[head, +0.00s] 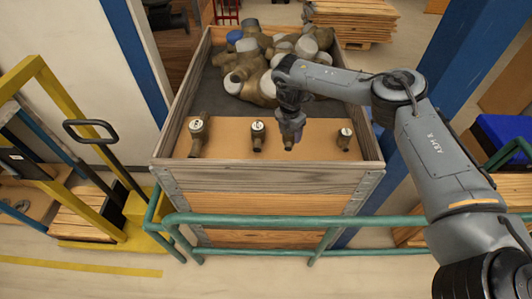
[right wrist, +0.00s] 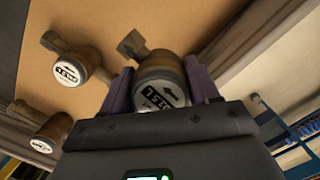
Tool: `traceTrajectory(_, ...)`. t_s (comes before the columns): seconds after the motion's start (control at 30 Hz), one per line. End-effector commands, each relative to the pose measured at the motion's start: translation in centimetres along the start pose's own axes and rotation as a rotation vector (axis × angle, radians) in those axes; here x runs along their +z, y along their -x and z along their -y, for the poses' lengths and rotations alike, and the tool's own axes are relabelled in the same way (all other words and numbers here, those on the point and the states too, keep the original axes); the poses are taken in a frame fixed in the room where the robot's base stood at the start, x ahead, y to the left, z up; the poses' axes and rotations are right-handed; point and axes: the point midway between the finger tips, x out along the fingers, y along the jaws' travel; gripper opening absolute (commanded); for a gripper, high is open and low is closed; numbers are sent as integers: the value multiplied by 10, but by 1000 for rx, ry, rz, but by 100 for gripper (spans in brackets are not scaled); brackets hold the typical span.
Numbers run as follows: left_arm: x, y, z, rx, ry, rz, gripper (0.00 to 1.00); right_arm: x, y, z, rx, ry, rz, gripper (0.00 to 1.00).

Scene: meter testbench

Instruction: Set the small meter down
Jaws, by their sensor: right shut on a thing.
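My right gripper (head: 291,131) is over the tan board inside the wooden crate. In the right wrist view the gripper (right wrist: 163,88) is shut on a small meter (right wrist: 160,88), a brassy body with a white round face marked with an arrow. In the head view the arm mostly hides this meter; a bit of its body (head: 289,143) shows below the fingers. I cannot tell whether it touches the board. More small meters stand on the board: one at left (head: 198,130), one in the middle (head: 257,134) and one at right (head: 344,138). My left gripper is not in view.
The wooden crate (head: 270,178) has raised walls around the tan board (head: 229,139). A heap of larger meters (head: 262,85) lies at the back of the crate. A green rail (head: 300,220) runs across the front. Bare board shows between the standing meters.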

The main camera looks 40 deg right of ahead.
Motion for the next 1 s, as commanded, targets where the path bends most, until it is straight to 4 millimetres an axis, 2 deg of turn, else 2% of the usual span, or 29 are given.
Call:
traceTrajectory(0.03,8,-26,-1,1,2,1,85,19,-18,-1,9,17,3,10)
traceTrajectory(0.1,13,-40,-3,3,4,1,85,41,-23,0,12,49,2,10)
traceTrajectory(0.2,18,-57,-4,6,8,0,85,68,-28,3,15,77,3,10)
traceTrajectory(0.4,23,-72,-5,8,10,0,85,96,-26,7,16,106,2,10)
traceTrajectory(0.57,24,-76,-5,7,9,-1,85,104,-30,10,13,115,1,10)
traceTrajectory(0.9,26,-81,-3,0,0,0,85,100,-77,11,12,119,-1,10)
traceTrajectory(1.0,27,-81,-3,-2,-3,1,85,99,-84,10,15,119,0,10)
